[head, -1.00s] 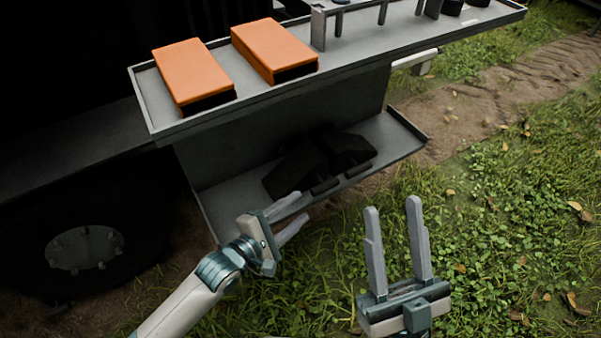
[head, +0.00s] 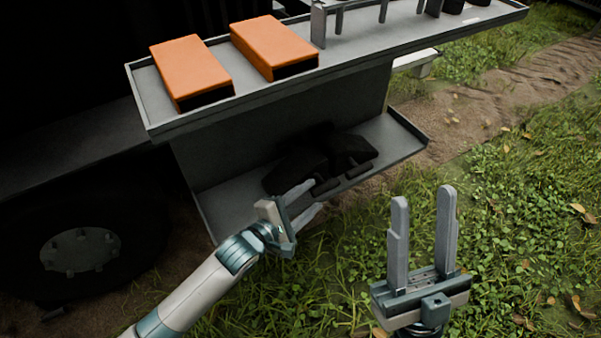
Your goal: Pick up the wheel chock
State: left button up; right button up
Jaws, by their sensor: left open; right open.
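Two black, wedge-like blocks lie side by side on the lower grey shelf (head: 228,200), in shadow; they look like wheel chocks. The left chock (head: 291,167) and the right chock (head: 350,150) each have a dark bar-like part at the front edge. My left gripper (head: 315,197) is open and empty, its fingers pointing right at the shelf's front edge, close to the left chock's front bar. Whether it touches is unclear. My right gripper (head: 423,196) is open and empty, fingers pointing up, over the grass right of the shelf.
An upper grey shelf (head: 150,101) overhangs the chocks and carries two orange blocks (head: 191,70) (head: 274,46) and a rack (head: 319,25). A dark vehicle wheel (head: 80,250) stands at the left. Grass (head: 530,210) lies open at the right.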

pick_arm(q)
jog(key=shift+x, duration=1.35)
grip_shut()
jog(key=shift+r, duration=0.15)
